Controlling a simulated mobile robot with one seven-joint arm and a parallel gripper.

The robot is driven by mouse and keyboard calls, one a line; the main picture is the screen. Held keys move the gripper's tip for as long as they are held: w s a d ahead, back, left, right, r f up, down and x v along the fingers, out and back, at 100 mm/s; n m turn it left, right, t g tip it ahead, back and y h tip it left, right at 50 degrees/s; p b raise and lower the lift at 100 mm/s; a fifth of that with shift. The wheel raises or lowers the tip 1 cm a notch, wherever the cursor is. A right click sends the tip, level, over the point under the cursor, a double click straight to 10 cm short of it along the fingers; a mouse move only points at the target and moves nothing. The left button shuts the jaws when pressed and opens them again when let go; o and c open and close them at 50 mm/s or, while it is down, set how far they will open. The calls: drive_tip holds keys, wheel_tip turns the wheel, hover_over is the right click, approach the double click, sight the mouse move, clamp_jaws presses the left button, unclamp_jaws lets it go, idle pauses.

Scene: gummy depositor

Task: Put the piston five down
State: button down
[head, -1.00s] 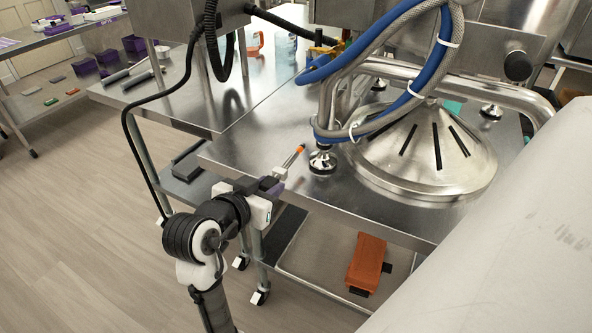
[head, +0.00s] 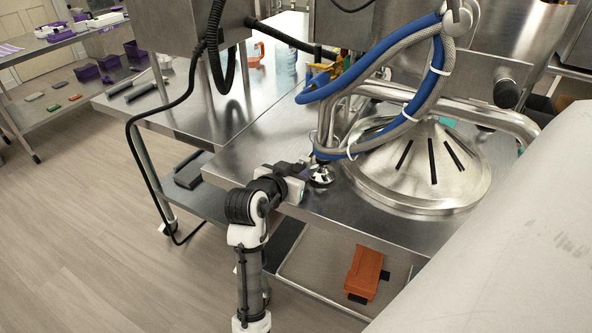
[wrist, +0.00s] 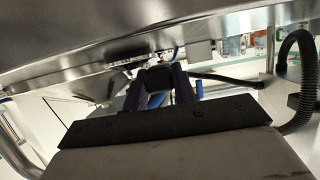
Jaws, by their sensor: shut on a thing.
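My gripper (head: 296,169) is over the near left part of the steel table (head: 240,150), just left of a round metal foot (head: 321,174). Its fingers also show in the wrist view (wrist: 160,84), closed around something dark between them. The piston, a thin metal rod with an orange tip in the earlier head view, is not clearly visible now. My gripper and wrist hide it in the head view. I cannot tell whether it touches the table.
A slotted metal cone (head: 425,165) stands right of my gripper. Blue and grey hoses (head: 400,75) hang above it. A second steel table (head: 190,105) lies behind left. An orange case (head: 364,274) is on the lower shelf. The table's left corner is clear.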

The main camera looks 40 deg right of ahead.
drive_tip(key=shift+f+b, duration=0.4)
drive_tip(key=shift+f, duration=0.2)
drive_tip(key=c, duration=1.1)
unclamp_jaws()
drive_tip(key=shift+r, duration=0.4)
drive_tip(key=b+v, duration=0.1)
drive_tip(key=v, duration=1.1)
drive_tip(key=shift+r, duration=0.2)
